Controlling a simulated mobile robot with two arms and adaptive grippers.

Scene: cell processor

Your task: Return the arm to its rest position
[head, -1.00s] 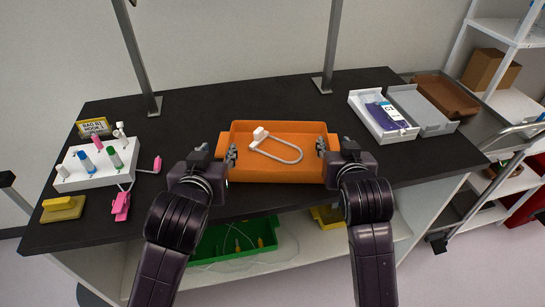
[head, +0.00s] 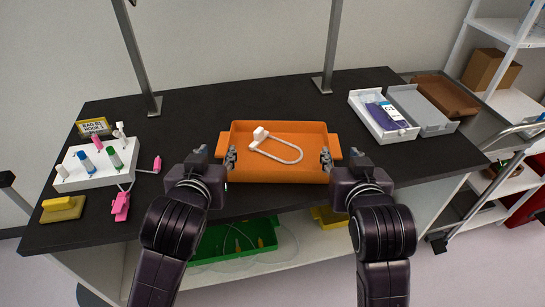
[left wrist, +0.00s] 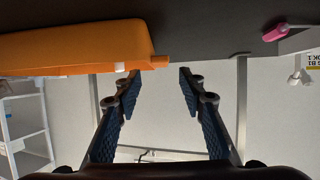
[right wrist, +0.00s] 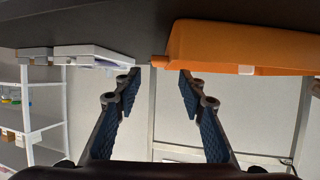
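My left gripper (head: 214,158) is at the left end of the orange tray (head: 285,179) on the dark bench. Its fingers are apart with nothing between them, as the left wrist view shows (left wrist: 157,78). My right gripper (head: 343,159) is at the tray's right end. Its fingers are also apart and empty in the right wrist view (right wrist: 160,78). The tray holds a white piece with a looped tube (head: 276,145). Each wrist view shows clear space between fingertips and tray, which appears upside down there.
A white rack (head: 96,179) with coloured pieces stands at left, near a yellow block (head: 62,209). A white box (head: 365,116) with a purple bag (head: 385,117) and a grey tray (head: 420,109) are at right. A green bin (head: 207,247) sits below. Metal posts rise behind.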

